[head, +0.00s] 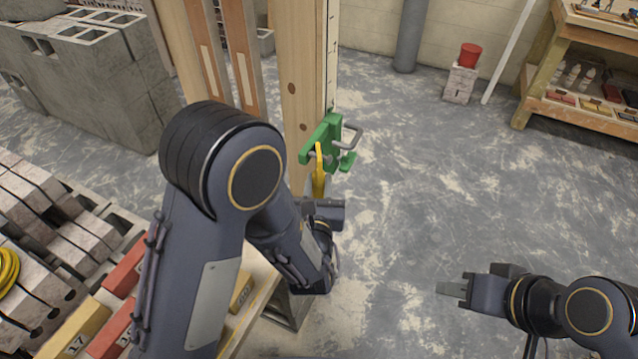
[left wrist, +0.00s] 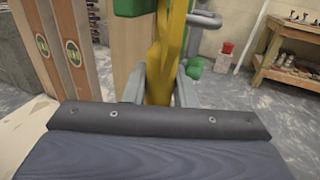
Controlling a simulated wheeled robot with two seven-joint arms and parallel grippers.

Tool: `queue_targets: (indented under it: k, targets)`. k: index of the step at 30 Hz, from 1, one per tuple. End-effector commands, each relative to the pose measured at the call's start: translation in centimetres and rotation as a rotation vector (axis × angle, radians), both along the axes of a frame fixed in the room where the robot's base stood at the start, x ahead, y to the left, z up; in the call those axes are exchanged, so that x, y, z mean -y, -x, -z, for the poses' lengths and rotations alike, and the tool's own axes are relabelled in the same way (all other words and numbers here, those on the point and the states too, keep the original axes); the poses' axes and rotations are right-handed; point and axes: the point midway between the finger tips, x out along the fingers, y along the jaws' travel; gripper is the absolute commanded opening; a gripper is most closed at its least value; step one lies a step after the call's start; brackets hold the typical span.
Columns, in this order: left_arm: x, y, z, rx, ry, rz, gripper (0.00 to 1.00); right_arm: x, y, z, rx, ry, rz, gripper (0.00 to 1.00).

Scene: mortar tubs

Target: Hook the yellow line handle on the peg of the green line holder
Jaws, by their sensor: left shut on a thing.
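The green line holder (head: 331,138) is fixed to the upright wooden post, with a grey bent bar and a green knob sticking out to the right. Part of it also shows at the top of the left wrist view (left wrist: 133,6). The yellow line handle (head: 319,178) stands roughly upright, its top overlapping the holder's lower left part. My left gripper (head: 320,203) is shut on the handle, which rises between its fingers in the left wrist view (left wrist: 160,65). Whether the handle touches the peg cannot be told. My right gripper (head: 452,287) is apart, over the floor.
The wooden post (head: 301,75) stands right behind the holder. Grey blocks (head: 90,75) are stacked at the left, with bricks (head: 75,325) below. A red bucket (head: 469,55) on a block and a wooden shelf (head: 575,105) stand at the back right. The floor between is clear.

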Motion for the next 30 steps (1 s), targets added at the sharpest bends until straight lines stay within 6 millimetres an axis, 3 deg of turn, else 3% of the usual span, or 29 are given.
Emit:
queue_targets:
  k: [10,11,15,22,27,30]
  targets:
    - [0.02,-0.01,-0.02,0.0,0.0,0.0,0.01,0.0,0.0,-0.01,0.0,0.0,0.0,0.34]
    - [0.02,-0.01,-0.02,0.0,0.0,0.0,0.28,0.0,0.0,-0.01,0.0,0.0,0.0,0.34]
    - [0.03,0.0,-0.01,0.0,0.0,0.0,0.47,0.0,0.0,0.0,0.0,0.0,0.0,0.34]
    - [0.02,0.0,0.02,-0.001,0.0,0.0,0.51,0.0,0.0,0.0,0.0,0.0,0.0,0.34]
    - [0.02,0.0,0.02,-0.001,0.0,0.0,0.73,0.0,0.0,0.0,0.0,0.0,0.0,0.34]
    - [0.02,0.0,0.02,-0.001,0.0,0.0,0.75,0.0,0.0,0.0,0.0,0.0,0.0,0.34]
